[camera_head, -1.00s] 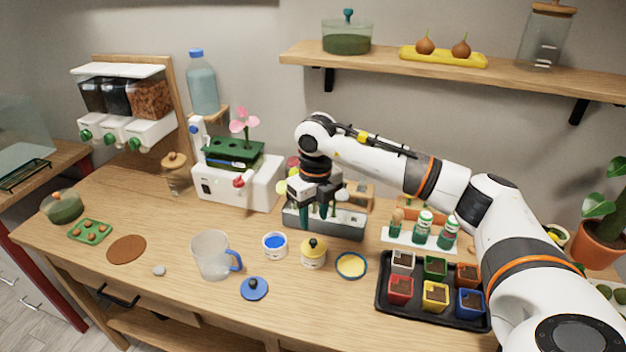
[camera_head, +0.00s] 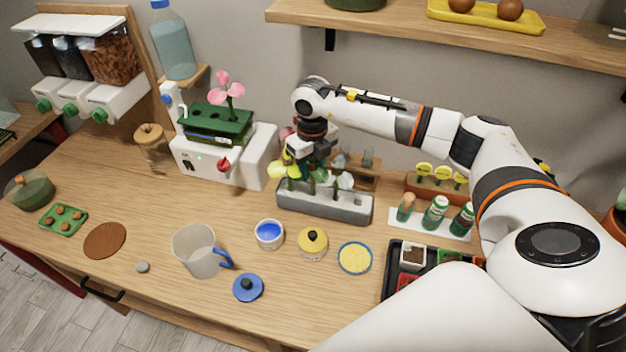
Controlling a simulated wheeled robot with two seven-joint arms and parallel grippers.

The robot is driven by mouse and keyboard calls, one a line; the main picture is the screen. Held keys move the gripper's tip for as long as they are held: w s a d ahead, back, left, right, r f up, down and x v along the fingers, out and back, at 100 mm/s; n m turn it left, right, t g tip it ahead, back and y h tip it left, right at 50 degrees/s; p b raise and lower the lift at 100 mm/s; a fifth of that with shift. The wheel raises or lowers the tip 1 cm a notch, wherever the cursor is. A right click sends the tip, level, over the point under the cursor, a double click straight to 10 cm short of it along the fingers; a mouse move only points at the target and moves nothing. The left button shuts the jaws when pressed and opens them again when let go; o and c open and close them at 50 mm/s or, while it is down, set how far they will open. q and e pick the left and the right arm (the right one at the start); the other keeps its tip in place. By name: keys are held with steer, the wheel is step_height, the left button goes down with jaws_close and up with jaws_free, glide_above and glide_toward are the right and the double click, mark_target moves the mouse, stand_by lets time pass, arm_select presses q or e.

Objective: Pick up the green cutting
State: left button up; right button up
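My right gripper (camera_head: 311,167) is above the left half of a grey trough (camera_head: 340,211) near the back wall, pointing down. Several cuttings with pale or yellow-green leaves stand in the trough. A cutting with yellow-green leaves (camera_head: 286,168) is close against the left side of the gripper. Green stems show just under the dark fingers. The fingers overlap leaves and stems, so I cannot tell whether they are closed on a cutting. Pale leaves (camera_head: 345,182) show right of the gripper. My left gripper is not in view.
A white machine (camera_head: 230,163) with a pink flower stands left of the trough. A rack of bottles (camera_head: 436,213) and a black tray (camera_head: 393,272) lie to the right. A mug (camera_head: 197,251), blue pot (camera_head: 269,234) and yellow jar (camera_head: 313,244) stand in front. A shelf (camera_head: 420,27) hangs above.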

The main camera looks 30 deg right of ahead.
mark_target(313, 177)
steer(key=shift+f, duration=0.3)
step_height(313, 177, down, 4)
steer(key=p, duration=0.2)
steer(key=shift+d+f+p, duration=0.1)
steer(key=shift+f+p, duration=0.05)
steer(key=shift+p, duration=0.25)
steer(key=shift+f, duration=0.4)
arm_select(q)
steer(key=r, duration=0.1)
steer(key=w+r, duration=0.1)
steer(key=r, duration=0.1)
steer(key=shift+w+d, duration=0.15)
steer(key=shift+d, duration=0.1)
arm_select(e)
jaws_close()
